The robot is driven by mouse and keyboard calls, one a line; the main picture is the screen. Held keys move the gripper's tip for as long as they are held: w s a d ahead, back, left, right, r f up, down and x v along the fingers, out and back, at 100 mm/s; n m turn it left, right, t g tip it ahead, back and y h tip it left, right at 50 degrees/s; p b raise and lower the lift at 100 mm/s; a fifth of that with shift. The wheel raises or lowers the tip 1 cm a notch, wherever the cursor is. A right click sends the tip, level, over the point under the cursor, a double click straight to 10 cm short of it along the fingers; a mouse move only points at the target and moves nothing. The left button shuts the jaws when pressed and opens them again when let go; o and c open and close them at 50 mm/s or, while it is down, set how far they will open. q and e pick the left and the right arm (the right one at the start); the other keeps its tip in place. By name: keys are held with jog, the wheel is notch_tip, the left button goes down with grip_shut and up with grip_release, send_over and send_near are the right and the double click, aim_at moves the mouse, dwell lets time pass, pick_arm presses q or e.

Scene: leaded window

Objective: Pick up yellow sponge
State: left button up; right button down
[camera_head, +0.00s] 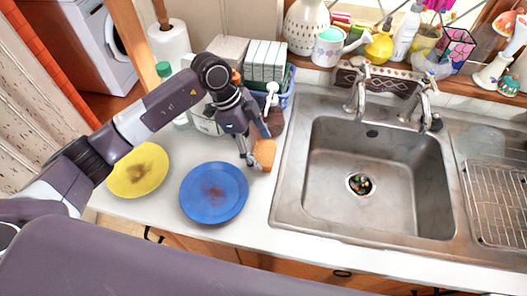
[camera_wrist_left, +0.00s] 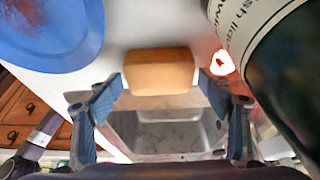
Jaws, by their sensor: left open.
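The yellow sponge (camera_head: 264,154) looks orange-yellow and stands on the white counter beside the left edge of the sink. My left gripper (camera_head: 250,158) is right at it in the head view, partly in front of it. In the left wrist view the sponge (camera_wrist_left: 160,71) lies between the two open fingers (camera_wrist_left: 160,88), ahead of the fingertips. The fingers look open on either side of it; I cannot tell whether a fingertip touches it. My right gripper is in neither view.
A blue plate (camera_head: 214,192) with a brown stain and a yellow plate (camera_head: 138,170) lie on the counter. A dark bottle (camera_wrist_left: 275,60) is close to the right finger in the wrist view. The steel sink (camera_head: 330,190) is to the right.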

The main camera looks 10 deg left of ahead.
aim_at(261, 152)
pick_arm(q)
jog(key=shift+d+f, duration=0.25)
jog(key=shift+f, duration=0.35)
jog(key=c, duration=0.5)
jog(key=shift+o, duration=0.2)
jog(key=shift+s+r+b, duration=0.1)
jog(key=shift+r+b, duration=0.1)
jog(key=shift+b, duration=0.2)
jog(key=shift+r, duration=0.4)
notch_tip(261, 152, up, 5)
jog(key=shift+r+b, duration=0.2)
jog(key=shift+b, duration=1.05)
jog(key=s+b, duration=0.5)
jog(key=s, duration=1.5)
jog(key=shift+r, duration=0.25)
